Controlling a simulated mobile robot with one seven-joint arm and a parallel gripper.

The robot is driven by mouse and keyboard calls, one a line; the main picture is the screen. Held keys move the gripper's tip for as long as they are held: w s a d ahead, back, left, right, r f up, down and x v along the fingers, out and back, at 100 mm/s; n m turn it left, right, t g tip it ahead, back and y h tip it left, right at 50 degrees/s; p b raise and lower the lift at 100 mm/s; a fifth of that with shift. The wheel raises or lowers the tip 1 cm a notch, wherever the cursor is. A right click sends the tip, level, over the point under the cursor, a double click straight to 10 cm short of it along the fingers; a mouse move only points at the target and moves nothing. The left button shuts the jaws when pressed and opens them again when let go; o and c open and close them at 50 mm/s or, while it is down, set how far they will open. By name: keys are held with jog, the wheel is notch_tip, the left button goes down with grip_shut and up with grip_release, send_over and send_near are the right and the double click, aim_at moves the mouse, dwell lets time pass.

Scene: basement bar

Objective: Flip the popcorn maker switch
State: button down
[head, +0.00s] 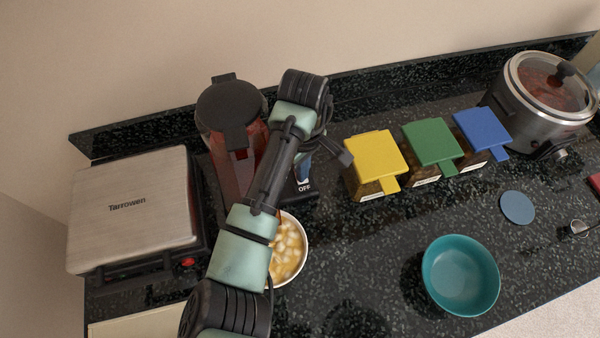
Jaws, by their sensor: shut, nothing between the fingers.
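The popcorn maker (224,108) stands at the back of the counter in the head view, with a dark round lid and a reddish, see-through body. My arm covers much of its right side. A black base with a switch marked OFF (304,188) shows just right of my arm, with a small blue part above the lettering. A white bowl of popcorn (290,250) sits below it, partly hidden by my arm. My gripper (344,156) is shut and empty, right of and a little above the OFF marking, close to the yellow-lidded box. Contact with the switch cannot be made out.
Boxes with yellow (375,152), green (432,140) and blue (482,127) lids stand right of my gripper. A silver press (130,205) is at the left, a slow cooker (545,90) at the back right. A teal bowl (460,275) and blue coaster (517,207) lie in front.

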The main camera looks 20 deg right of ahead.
jog(key=shift+f, duration=0.1)
notch_tip(320, 180, up, 7)
jog(key=p, duration=0.8)
dwell(0.5)
